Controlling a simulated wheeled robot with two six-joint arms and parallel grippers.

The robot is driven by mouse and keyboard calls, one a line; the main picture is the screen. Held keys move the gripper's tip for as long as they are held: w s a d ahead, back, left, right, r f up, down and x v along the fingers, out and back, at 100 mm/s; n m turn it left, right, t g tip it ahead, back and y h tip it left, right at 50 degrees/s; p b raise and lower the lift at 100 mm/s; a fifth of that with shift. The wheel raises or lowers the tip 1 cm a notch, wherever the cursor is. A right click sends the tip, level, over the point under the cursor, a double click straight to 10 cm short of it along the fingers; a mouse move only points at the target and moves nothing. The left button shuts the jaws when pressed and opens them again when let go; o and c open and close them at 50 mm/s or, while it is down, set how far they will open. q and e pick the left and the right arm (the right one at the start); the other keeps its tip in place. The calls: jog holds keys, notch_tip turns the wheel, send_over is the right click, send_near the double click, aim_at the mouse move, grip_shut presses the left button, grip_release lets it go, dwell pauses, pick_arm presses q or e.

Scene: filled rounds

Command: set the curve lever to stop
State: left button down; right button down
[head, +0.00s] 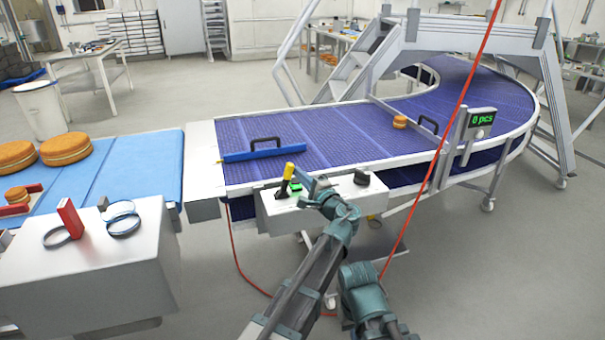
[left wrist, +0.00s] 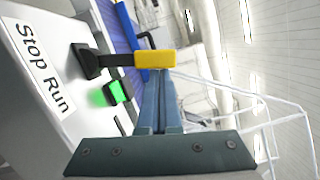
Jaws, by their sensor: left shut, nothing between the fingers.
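The curve lever (head: 287,178) has a yellow handle and a black shaft and stands on the white control box at the near edge of the curved conveyor. In the head view it leans slightly right. In the left wrist view its yellow handle (left wrist: 155,59) lies across the tips of my fingers; I cannot tell if they touch. The label (left wrist: 42,67) beside its base reads Stop and Run; a green lamp (left wrist: 117,92) is lit. My left gripper (head: 302,175) is shut and empty, just right of the lever. My right gripper is not in view.
A black knob (head: 362,177) sits on the box's right end. The blue curved belt (head: 350,130) carries a round cake (head: 400,122) near a display (head: 482,117) reading 0 pcs. A red cable (head: 440,150) hangs right of my arm.

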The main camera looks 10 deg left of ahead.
pick_arm(q)
jog(key=shift+s+a+r+n+p, duration=0.35)
jog(key=shift+a+r+n+p, duration=0.25)
jog(key=shift+n+p, duration=0.1)
jog(key=n, duration=0.1)
jog(key=a+p, duration=0.1)
jog(key=s+a+n+g, duration=0.1)
jog(key=shift+r+n+p, duration=0.25)
jog(key=shift+n+p, duration=0.05)
jog(key=shift+p, duration=0.05)
jog(key=shift+s+a+n+h+p, duration=0.45)
jog(key=shift+a+n, duration=0.25)
jog(key=shift+n, duration=0.2)
jog(key=shift+s+a+f, duration=0.15)
jog(key=shift+s+a, duration=0.05)
jog(key=shift+a, duration=0.45)
